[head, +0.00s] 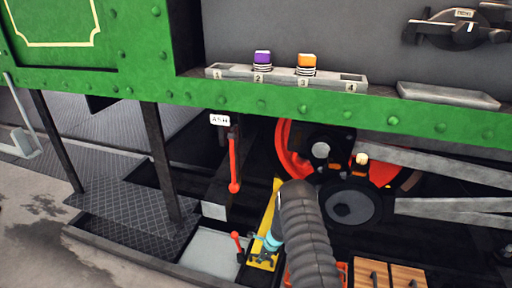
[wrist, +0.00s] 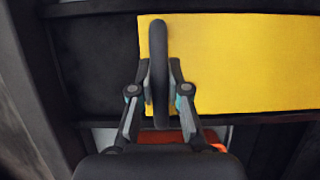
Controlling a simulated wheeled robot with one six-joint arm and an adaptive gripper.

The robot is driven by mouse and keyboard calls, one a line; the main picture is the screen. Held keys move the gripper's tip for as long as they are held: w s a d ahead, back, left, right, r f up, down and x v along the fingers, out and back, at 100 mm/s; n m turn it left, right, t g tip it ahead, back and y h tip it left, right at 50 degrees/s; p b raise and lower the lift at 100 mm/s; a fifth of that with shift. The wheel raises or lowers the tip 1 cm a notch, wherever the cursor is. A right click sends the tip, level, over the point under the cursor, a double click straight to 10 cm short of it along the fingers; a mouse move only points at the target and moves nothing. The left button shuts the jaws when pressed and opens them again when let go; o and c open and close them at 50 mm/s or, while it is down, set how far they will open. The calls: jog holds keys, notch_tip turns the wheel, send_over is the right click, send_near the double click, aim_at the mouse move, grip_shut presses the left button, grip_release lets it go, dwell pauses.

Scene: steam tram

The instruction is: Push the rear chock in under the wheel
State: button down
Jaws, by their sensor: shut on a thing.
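The yellow chock (head: 268,222) lies below the green footplate, to the left of the wheel. In the wrist view the chock (wrist: 245,60) is a flat yellow face with a dark upright loop handle (wrist: 158,45) near its left end. My gripper (wrist: 160,80) is shut on this handle, one finger on each side. In the head view my gripper (head: 269,243) is at the chock's lower part, with my dark arm beside it. The red wheel (head: 292,155) is partly hidden by dark rods and my arm. Contact between chock and wheel cannot be seen.
A long red lever (head: 234,165) hangs left of the chock, and a short red lever (head: 238,242) stands close to my gripper. Dark frame bars (wrist: 230,6) run close around the chock.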

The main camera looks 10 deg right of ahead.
jog(key=shift+w+d+b, duration=0.45)
jog(key=shift+w, duration=0.4)
jog(key=shift+w+d+b, duration=0.45)
jog(key=shift+w, duration=0.35)
jog(key=shift+w+d, duration=0.3)
jog(key=shift+w, duration=0.15)
jog(key=shift+r, duration=0.1)
jog(key=c, duration=0.7)
grip_release()
jog(key=shift+d, duration=0.1)
jog(key=shift+s, duration=0.1)
jog(key=r+p, duration=0.1)
jog(key=r, duration=0.1)
jog(key=s+a+r+p, duration=0.1)
jog(key=r, duration=0.2)
jog(key=r+p, duration=0.2)
jog(key=r, duration=0.1)
jog(key=shift+s+a, duration=0.15)
jog(key=shift+s, duration=0.25)
